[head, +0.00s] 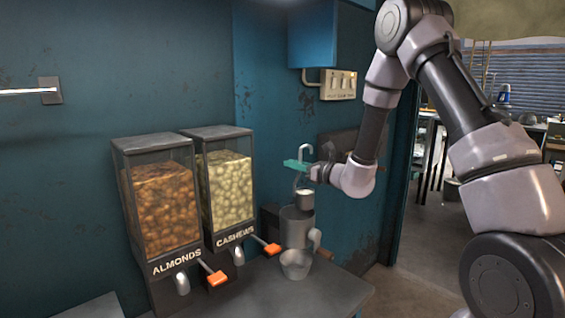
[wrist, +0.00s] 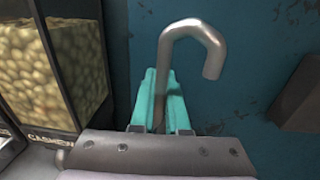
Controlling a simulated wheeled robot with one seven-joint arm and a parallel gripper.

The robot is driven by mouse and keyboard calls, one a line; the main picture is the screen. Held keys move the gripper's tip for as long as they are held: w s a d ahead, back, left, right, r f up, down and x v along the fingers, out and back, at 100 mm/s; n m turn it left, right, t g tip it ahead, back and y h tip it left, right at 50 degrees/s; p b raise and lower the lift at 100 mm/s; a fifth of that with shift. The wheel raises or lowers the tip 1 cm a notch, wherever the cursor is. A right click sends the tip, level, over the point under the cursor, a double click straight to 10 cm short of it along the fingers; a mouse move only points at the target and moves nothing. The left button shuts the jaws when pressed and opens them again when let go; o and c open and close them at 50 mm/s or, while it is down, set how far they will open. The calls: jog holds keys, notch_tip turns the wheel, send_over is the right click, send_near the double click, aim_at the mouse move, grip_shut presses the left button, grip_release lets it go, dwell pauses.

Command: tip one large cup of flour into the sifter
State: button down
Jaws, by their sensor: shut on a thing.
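My gripper (head: 297,165), with teal fingers, is shut on the upright handle of a metal dipper cup. The handle's hooked top (head: 305,152) rises above the fingers. It also shows in the wrist view (wrist: 198,32), between the teal fingers (wrist: 155,100). The small metal cup (head: 305,201) hangs below the gripper and looks upright, with pale material at its top. A grey metal cylinder (head: 296,226), which looks like the sifter, stands on the counter just beneath the cup. The wrist view hides the cup and the sifter.
A small grey metal vessel (head: 296,266) stands in front of the cylinder. An almond dispenser (head: 162,210) and a cashew dispenser (head: 228,185) with orange levers stand to the left. The blue wall (wrist: 235,90) is close behind my gripper. The counter's front (head: 300,300) is clear.

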jog(key=shift+w+a+f+m+g+h, duration=0.35)
jog(key=shift+w+f+m+g, duration=0.2)
jog(key=shift+w+f, duration=0.15)
jog(key=shift+w+a+f+m+g+h, duration=0.35)
jog(key=shift+w+f+m+g, duration=0.15)
jog(key=shift+w+f, duration=0.2)
jog(key=shift+w+f+m+g+h, duration=0.5)
jog(key=shift+w+m+g, duration=0.15)
jog(key=shift+w+g, duration=0.15)
jog(key=shift+w, duration=0.15)
jog(key=shift+w+a+f+m+g+h, duration=0.15)
jog(key=shift+w+f+m+g+h, duration=0.35)
jog(key=shift+w+f+g, duration=0.4)
